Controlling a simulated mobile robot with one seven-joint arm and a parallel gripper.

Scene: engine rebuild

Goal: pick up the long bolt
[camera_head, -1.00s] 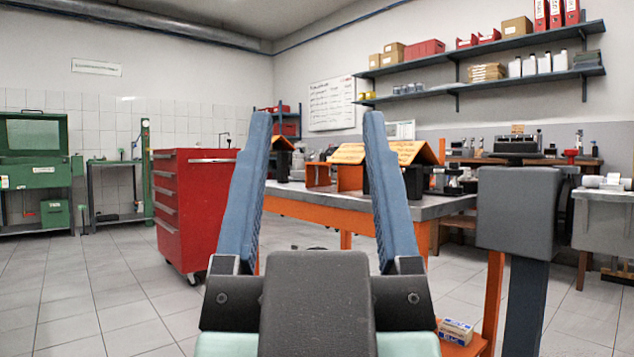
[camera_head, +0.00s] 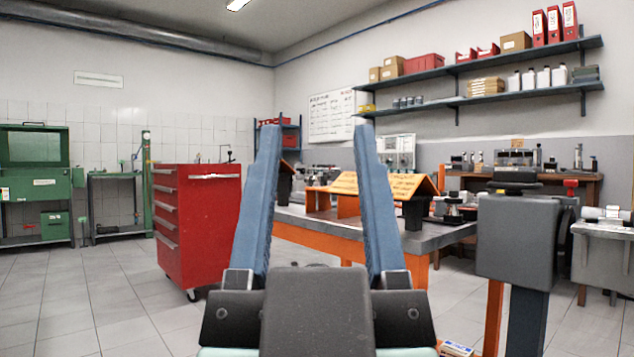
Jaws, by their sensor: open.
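My gripper (camera_head: 314,135) is in the middle of the head view, its two blue fingers pointing up and spread wide apart. Nothing is held between them; the far wall and part of the workbench show through the gap. I cannot make out a long bolt in this view. The grey-topped workbench (camera_head: 440,240) with orange legs stands beyond and to the right of my gripper. On it are orange stands with yellow-orange sloped boards (camera_head: 405,187) and a dark metal part (camera_head: 453,208), too small to tell in detail.
A red tool cabinet (camera_head: 200,220) on castors stands left of my gripper. Green equipment (camera_head: 35,185) lines the left wall. A grey block on a post (camera_head: 518,235) stands close at the right. A small box (camera_head: 457,348) lies low at the bottom edge. The left floor is clear.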

